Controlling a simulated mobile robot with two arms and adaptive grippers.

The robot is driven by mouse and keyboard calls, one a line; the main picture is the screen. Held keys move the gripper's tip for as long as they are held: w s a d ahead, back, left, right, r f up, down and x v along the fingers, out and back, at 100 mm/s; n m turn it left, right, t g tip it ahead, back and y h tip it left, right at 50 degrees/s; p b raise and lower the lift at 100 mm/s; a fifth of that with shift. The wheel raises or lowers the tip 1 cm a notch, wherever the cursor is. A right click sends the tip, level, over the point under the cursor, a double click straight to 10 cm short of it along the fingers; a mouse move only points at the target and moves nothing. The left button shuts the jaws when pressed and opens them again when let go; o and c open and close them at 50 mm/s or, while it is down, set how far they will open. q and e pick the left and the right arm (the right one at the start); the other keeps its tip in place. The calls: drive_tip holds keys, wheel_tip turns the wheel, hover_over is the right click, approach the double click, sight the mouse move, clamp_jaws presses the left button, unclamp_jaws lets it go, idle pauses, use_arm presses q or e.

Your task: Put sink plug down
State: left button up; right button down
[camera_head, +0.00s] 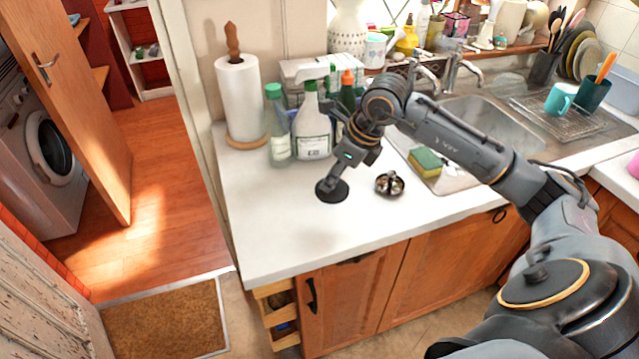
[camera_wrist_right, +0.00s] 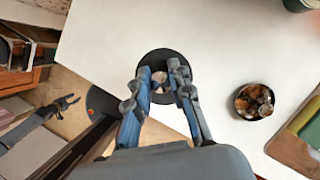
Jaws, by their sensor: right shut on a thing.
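The sink plug (camera_head: 332,190) is a black round disc at the white counter's left part, flat and level. It is on the counter or just above it; I cannot tell which. My right gripper (camera_head: 336,178) points down and is shut on the plug's small knob at its middle. In the right wrist view, the plug (camera_wrist_right: 176,58) shows beyond the two fingers (camera_wrist_right: 162,86), which close on its light-coloured centre. My left gripper (camera_wrist_right: 70,102) shows small at the left of the right wrist view, empty, with its fingertips apart, away from the counter.
A metal strainer (camera_head: 390,184) lies right of the plug. A sponge (camera_head: 425,161) lies by the sink (camera_head: 490,120). Bottles (camera_head: 312,135) and a paper roll (camera_head: 241,100) stand behind. The counter (camera_head: 270,235) is clear in front and to the left, up to its edge.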

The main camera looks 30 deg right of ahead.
drive_tip(key=w+f, duration=0.1)
drive_tip(key=w+a+f+p, duration=0.1)
drive_tip(key=f, duration=0.1)
drive_tip(key=shift+w+f, duration=0.2)
drive_tip(key=shift+w, duration=0.1)
drive_tip(key=x, duration=0.1)
drive_tip(key=p+x, duration=0.1)
drive_tip(key=x, duration=0.1)
drive_tip(key=shift+s+d+f+p, duration=0.2)
drive_tip(key=shift+s+p, duration=0.05)
drive_tip(key=shift+p, duration=0.1)
drive_tip(key=shift+f, duration=0.2)
drive_tip(key=shift+f, duration=0.1)
drive_tip(key=c, duration=1.6)
unclamp_jaws()
drive_tip(key=shift+f, duration=0.1)
drive_tip(key=shift+c, duration=0.2)
drive_tip(key=o, duration=0.5)
drive_tip(key=shift+c, duration=0.2)
